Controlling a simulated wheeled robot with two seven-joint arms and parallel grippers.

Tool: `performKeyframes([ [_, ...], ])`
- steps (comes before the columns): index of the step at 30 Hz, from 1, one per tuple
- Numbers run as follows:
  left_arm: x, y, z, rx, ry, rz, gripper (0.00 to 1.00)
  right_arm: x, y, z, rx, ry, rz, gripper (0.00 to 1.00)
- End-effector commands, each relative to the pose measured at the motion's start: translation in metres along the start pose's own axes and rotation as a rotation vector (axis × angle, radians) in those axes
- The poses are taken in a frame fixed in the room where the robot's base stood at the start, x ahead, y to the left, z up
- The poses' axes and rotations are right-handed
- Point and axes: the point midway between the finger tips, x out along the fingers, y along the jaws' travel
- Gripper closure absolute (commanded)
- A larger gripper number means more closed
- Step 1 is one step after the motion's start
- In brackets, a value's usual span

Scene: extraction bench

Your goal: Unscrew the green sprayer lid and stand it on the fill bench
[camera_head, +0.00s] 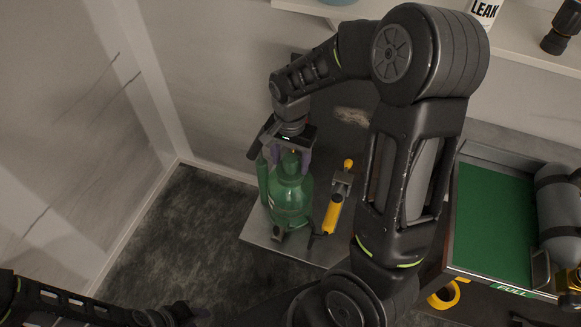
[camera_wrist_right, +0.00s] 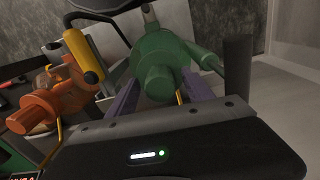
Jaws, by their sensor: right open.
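The green sprayer (camera_head: 289,200) stands upright on a grey metal bench (camera_head: 258,232). Its green lid (camera_head: 290,163) is at the top, partly hidden by my right gripper (camera_head: 289,158). That gripper comes down from above, open, with its purple fingers on either side of the lid. In the right wrist view the green lid (camera_wrist_right: 160,82) shows between the two fingers of the right gripper (camera_wrist_right: 163,98); whether they touch it I cannot tell. My left arm enters at the bottom left; its gripper (camera_head: 175,314) is dark and blurred into the floor, so its jaws are unclear.
A yellow-handled tool (camera_head: 333,212) stands on the bench close right of the sprayer. A green-floored tray (camera_head: 493,222) marked FULL holds a grey cylinder (camera_head: 560,215) at the right. A white shelf (camera_head: 520,45) runs along the back. An orange fitting (camera_wrist_right: 45,112) shows in the wrist view.

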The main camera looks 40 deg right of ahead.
Motion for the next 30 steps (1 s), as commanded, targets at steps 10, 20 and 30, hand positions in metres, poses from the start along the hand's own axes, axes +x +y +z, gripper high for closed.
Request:
performKeyframes([
  [10, -0.013, 0.005, 0.0, 0.0, 0.0, 0.0, 0.64, -0.003, 0.0, 0.001, 0.455, 0.0, 0.001, 0.4],
  [20, -0.021, 0.008, 0.0, 0.0, 0.0, 0.0, 0.64, 0.0, 0.0, 0.0, 0.73, 0.0, 0.0, 0.4],
  [30, -0.021, 0.008, 0.0, 0.0, 0.0, 0.0, 0.64, 0.0, 0.0, 0.0, 0.728, 0.0, -0.001, 0.53],
])
